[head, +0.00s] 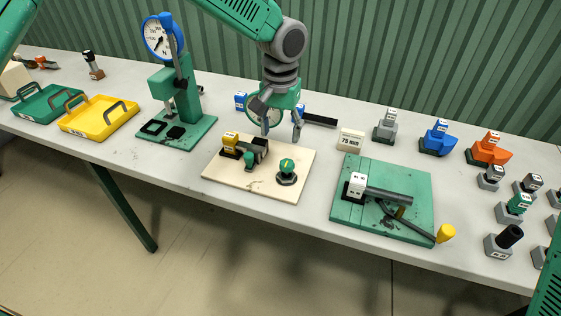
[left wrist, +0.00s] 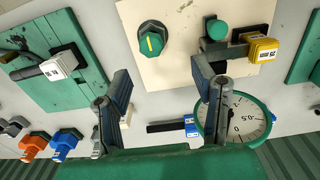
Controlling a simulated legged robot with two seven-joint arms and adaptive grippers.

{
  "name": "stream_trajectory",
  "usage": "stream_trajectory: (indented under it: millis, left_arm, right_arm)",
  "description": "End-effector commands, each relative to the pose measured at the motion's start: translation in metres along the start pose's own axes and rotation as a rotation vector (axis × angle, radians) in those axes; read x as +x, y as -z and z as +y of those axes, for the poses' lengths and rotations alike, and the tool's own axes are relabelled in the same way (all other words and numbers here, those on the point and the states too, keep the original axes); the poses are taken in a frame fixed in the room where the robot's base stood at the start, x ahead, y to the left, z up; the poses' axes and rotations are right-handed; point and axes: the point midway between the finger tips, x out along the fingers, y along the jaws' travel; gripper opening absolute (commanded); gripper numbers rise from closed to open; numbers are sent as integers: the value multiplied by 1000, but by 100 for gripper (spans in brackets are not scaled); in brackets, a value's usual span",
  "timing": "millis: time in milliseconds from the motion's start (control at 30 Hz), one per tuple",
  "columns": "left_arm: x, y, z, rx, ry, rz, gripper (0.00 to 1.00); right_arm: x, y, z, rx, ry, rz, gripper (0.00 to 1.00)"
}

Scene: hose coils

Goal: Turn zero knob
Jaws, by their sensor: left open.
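The green knob (head: 287,168) with a yellow pointer line sits on a dark round base on a cream board (head: 230,178). In the left wrist view the knob (left wrist: 152,42) shows at the top, its yellow line visible. My left gripper (head: 282,132) points down, open and empty, just behind the board and above the table. In the left wrist view the open fingers (left wrist: 162,82) are apart from the knob, which lies beyond the fingertips. A green-rimmed dial (left wrist: 240,121) lies behind the gripper, partly hidden by a finger. My right gripper is not in view.
The cream board also holds a small green knob (head: 249,159) and a yellow-tagged fixture (head: 230,140). A green board (head: 410,229) with a dark lever is at right. A tall blue-ringed gauge stand (head: 185,95) is at left.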

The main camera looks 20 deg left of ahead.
Motion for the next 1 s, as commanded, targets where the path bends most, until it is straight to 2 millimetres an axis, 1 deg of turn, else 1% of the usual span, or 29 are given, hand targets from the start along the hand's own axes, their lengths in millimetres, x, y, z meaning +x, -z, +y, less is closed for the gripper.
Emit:
stream_trajectory:
  millis: [33, 133, 300, 500, 667, 933, 967, 1000]
  left_arm:
    - [12, -1, 3, 4, 2, -3, 52]
    - [33, -1, 6, 4, 4, -3, 52]
    - [69, -1, 3, 3, 1, -3, 52]
    - [97, -1, -4, 3, -5, -1, 52]
    - [108, -1, -5, 2, -7, -3, 52]
    - [105, -1, 2, 4, 1, 1, 52]
    - [105, -1, 3, 4, 2, 1, 42]
    - [105, -1, 4, 4, 3, 1, 28]
  right_arm:
    - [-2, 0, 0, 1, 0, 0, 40]
    - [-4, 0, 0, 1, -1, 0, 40]
    - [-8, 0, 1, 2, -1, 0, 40]
    - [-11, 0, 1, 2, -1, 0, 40]
    - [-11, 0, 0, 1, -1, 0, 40]
    - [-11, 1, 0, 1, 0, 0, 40]
    - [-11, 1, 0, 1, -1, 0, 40]
    - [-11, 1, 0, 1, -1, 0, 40]
